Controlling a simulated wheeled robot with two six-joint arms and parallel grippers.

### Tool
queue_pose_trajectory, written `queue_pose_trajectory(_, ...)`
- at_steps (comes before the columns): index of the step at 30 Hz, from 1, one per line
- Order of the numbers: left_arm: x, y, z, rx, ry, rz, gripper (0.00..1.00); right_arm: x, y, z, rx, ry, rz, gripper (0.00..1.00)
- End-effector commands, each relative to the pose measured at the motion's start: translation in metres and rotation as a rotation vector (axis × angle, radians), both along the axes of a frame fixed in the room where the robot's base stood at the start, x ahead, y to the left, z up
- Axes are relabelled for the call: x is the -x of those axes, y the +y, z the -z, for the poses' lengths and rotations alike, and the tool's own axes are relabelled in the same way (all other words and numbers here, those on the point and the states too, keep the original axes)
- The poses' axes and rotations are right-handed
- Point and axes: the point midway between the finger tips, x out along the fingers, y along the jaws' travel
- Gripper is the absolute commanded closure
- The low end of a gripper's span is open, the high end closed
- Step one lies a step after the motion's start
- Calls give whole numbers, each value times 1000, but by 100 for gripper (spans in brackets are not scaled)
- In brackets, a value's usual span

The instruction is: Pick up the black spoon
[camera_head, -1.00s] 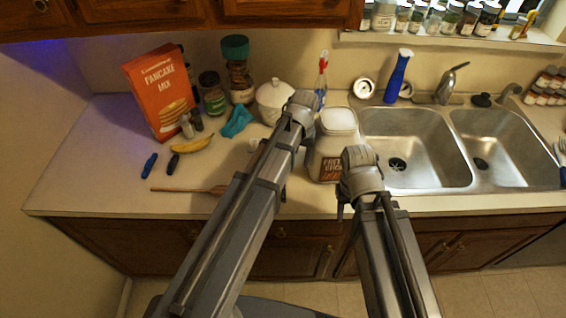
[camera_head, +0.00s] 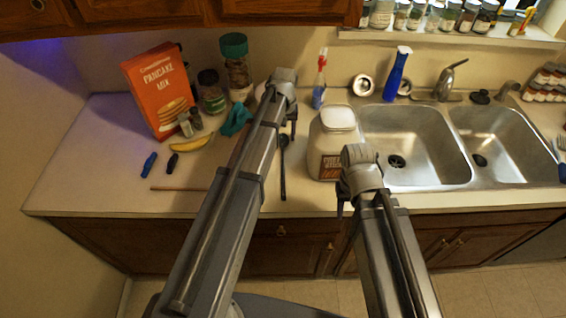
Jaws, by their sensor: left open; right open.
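The black spoon (camera_head: 283,170) lies on the counter, its long handle running toward the front edge, just right of my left arm. Its upper end is close to my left gripper. My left gripper (camera_head: 292,127) hangs over the counter at the spoon's far end, open; I cannot tell how high it is above the spoon. My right gripper (camera_head: 343,205) is open near the counter's front edge, in front of the white-lidded jar and right of the spoon. Its fingers are partly hidden by my wrist.
The white-lidded jar (camera_head: 330,140) stands right of the spoon, beside the double sink (camera_head: 400,182). A wooden utensil (camera_head: 178,189), banana (camera_head: 192,144), teal cloth (camera_head: 235,120) and pancake mix box (camera_head: 155,88) are at left.

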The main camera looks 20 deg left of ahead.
Motion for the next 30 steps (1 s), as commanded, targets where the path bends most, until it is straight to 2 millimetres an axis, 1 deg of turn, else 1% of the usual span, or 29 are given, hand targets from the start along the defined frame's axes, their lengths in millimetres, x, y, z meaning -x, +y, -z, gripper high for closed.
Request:
queue_pose_trajectory(1,0,0,10,0,0,0,46,0,0,10,0,0,0,51)
queue_pose_trajectory(4,0,0,18,0,0,0,46,0,0,18,0,0,1,51)
queue_pose_trajectory(10,0,1,18,0,0,1,46,0,0,18,0,0,1,51)
queue_pose_trajectory(14,-1,2,25,0,0,1,46,0,0,25,0,0,1,51)
queue_pose_trajectory(21,-5,7,53,0,0,0,46,0,0,54,0,0,2,51)
queue_pose_trajectory(25,-4,7,68,0,0,1,46,0,0,68,0,0,2,51)
queue_pose_trajectory(27,-4,7,71,0,0,1,46,0,0,71,0,0,2,51)
queue_pose_trajectory(30,-4,7,70,0,0,1,46,0,0,70,0,0,2,51)
